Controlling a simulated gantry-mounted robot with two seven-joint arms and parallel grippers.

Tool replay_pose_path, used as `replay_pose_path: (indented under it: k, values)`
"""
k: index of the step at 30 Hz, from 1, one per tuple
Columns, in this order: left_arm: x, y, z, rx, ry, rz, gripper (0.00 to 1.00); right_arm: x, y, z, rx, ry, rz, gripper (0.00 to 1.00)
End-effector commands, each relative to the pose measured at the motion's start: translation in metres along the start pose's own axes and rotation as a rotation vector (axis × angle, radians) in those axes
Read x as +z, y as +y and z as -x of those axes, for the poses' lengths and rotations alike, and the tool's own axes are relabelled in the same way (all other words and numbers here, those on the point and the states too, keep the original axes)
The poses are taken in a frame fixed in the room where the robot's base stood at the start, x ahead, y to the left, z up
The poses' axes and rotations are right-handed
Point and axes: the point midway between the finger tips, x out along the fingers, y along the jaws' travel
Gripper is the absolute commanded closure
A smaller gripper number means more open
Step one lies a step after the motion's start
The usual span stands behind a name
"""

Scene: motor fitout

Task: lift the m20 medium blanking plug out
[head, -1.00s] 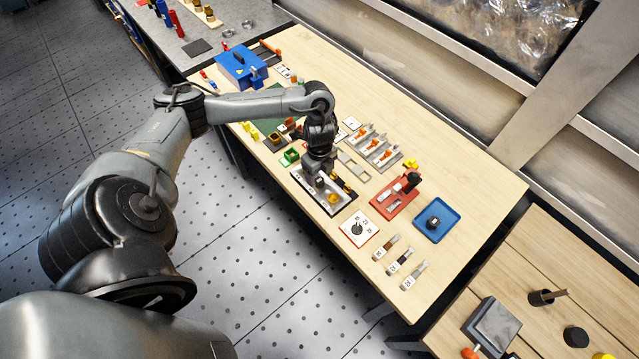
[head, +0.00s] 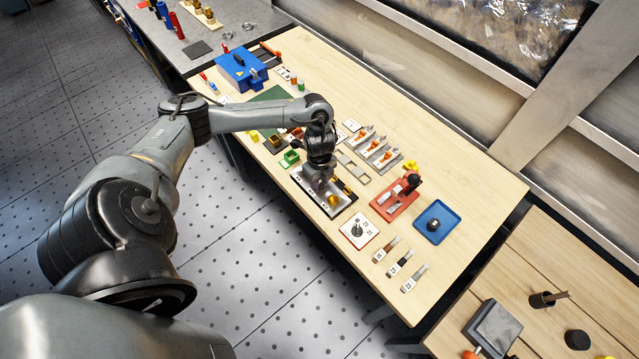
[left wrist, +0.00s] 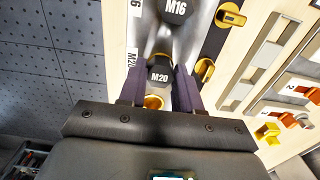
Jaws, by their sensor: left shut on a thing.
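The M20 plug (left wrist: 159,76) has a dark cap with a white label. It sits between the two fingers of my left gripper (left wrist: 159,88) in the left wrist view, and the gripper is shut on it. In the head view my left gripper (head: 318,184) is over the long black-edged tray (head: 336,209). The plug is hidden by the gripper there. I cannot tell whether its lower end is clear of its place. A dark M16 plug (left wrist: 176,9) stands just beyond it in the left wrist view. My right gripper is not in view.
Brass-coloured fittings (left wrist: 205,70) lie close beside the gripper. A white dial card (head: 359,230), a red tray (head: 396,197) and a blue tray (head: 437,222) are to the right of the black-edged tray. Bare wooden tabletop (head: 470,180) lies beyond them.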

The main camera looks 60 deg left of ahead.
Motion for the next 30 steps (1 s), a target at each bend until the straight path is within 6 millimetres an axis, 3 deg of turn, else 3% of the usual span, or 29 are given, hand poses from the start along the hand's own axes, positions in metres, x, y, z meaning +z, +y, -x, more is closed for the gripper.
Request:
replay_pose_path:
  k: [11, 17, 30]
  values:
    - [0.001, -0.001, 0.012, -0.001, 0.0, 0.001, 0.95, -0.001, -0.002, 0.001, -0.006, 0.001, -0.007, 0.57]
    - [0.0, -0.001, 0.043, -0.004, 0.0, -0.002, 0.95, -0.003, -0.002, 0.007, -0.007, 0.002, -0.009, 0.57]
    - [-0.079, -0.009, 0.093, -0.003, 0.003, -0.005, 0.95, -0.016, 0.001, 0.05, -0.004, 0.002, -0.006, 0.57]
